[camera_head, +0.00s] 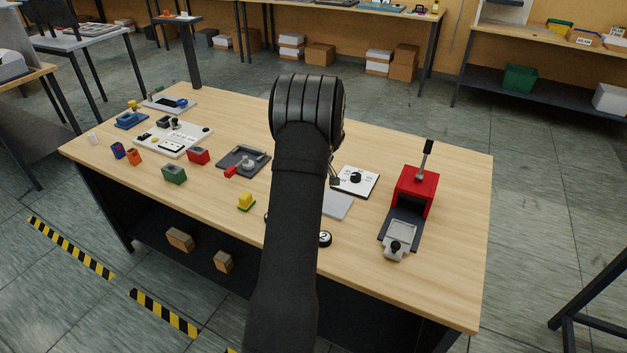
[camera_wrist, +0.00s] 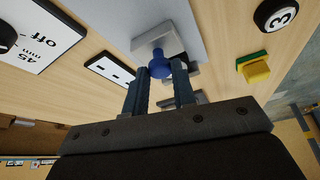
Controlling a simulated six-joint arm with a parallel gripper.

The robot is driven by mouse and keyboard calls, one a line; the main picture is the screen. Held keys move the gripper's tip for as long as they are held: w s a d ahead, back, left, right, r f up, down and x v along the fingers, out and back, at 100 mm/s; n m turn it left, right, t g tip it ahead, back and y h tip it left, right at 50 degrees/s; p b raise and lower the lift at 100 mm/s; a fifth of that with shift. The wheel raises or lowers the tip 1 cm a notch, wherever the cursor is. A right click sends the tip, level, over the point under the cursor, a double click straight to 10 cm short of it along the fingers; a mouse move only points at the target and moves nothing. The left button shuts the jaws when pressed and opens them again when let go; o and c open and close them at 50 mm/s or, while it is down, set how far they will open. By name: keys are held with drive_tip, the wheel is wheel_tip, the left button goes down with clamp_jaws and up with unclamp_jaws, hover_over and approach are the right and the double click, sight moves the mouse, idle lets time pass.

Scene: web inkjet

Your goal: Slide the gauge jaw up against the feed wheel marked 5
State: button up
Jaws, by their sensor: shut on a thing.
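In the wrist view my gripper (camera_wrist: 163,74) is shut on a blue knob (camera_wrist: 159,67), with one dark finger on each side. The knob is on a pale grey block (camera_wrist: 150,44), which looks like the gauge jaw, on a grey plate (camera_wrist: 202,22). The plate also shows in the head view (camera_head: 339,206), partly behind my arm. A round black wheel marked 3 (camera_wrist: 275,14) is at the upper right of the wrist view. A wheel marked 2 (camera_head: 325,239) shows beside my arm in the head view. No wheel marked 5 can be read; my arm hides part of this area.
A yellow block on a green base (camera_wrist: 254,69) lies near the wheel marked 3. A white dial panel (camera_head: 357,182) is beside the plate. A red press-like device (camera_head: 416,190) stands at the right. The table's front right (camera_head: 435,290) is clear.

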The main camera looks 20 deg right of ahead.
drive_tip(key=o, duration=0.9)
drive_tip(key=v, duration=1.7)
drive_tip(key=shift+s+r, duration=0.15)
drive_tip(key=x, duration=1.7)
drive_tip(key=shift+f, duration=0.3)
drive_tip(key=shift+s+d+r, duration=0.15)
drive_tip(key=shift+s+d, duration=0.1)
drive_tip(key=shift+d, duration=0.15)
